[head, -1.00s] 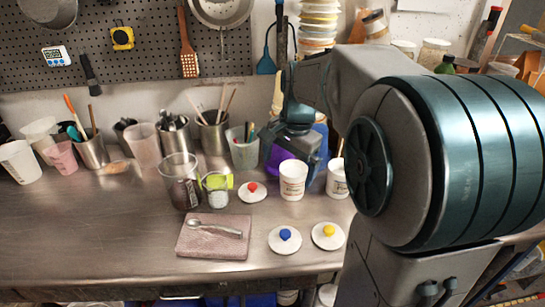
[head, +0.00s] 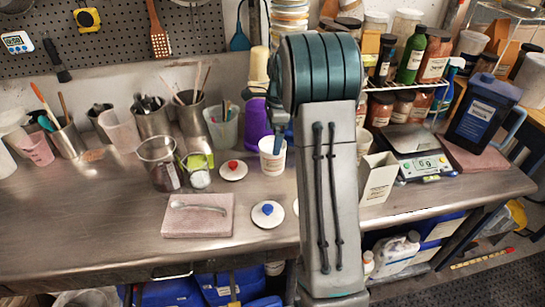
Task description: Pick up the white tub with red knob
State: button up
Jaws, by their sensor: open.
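A flat white lid with a red knob (head: 233,170) lies on the steel bench. A white tub (head: 272,158) with small print stands just right of it, its wall plain and no knob visible on it. My gripper (head: 277,128) is at the tub's rim, with one finger showing at its right side; the rest is partly hidden by my arm. It is open. I cannot tell whether the finger touches the tub.
A white lid with a blue knob (head: 267,214) lies in front, right of a pink board (head: 197,215) with a spoon. A clear beaker (head: 160,163) and a small jar (head: 199,172) stand left. A purple container (head: 256,119) stands behind. A white box (head: 378,179) stands right.

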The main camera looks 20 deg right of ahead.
aim_at(273, 157)
jog(key=shift+w+a+f+p, duration=0.1)
jog(key=shift+f+p, duration=0.3)
jog(key=shift+f, duration=1.3)
jog(key=shift+w+a+f+p, duration=0.1)
jog(key=shift+f+p, duration=0.25)
jog(key=shift+f, duration=1.3)
jog(key=shift+d, duration=0.1)
jog(key=c, duration=1.1)
